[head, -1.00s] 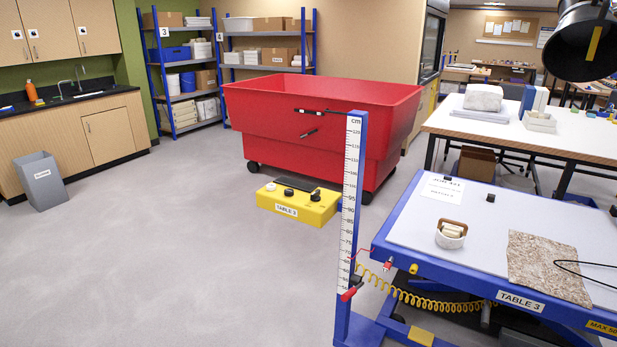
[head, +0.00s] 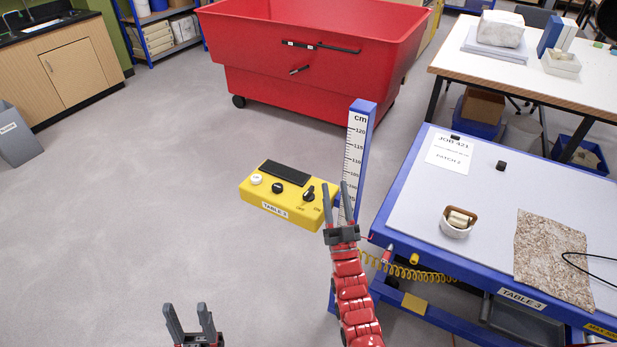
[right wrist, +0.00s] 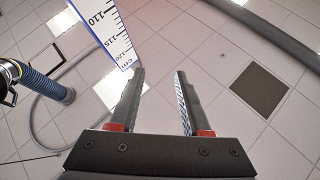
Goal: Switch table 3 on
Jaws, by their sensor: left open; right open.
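Table 3 (head: 400,215) has a blue frame and a pale top. My right gripper (head: 336,205) is open and empty, pointing up just right of the box and in front of the cm scale (head: 359,135); the right wrist view shows its two fingers (right wrist: 160,95) apart. My left gripper (head: 190,322) is open and empty low in the picture.
A red wheeled bin (head: 310,75) stands behind the box. The upright scale and a coiled yellow hose (head: 420,273) are near my right arm. Floor left of the box is clear.

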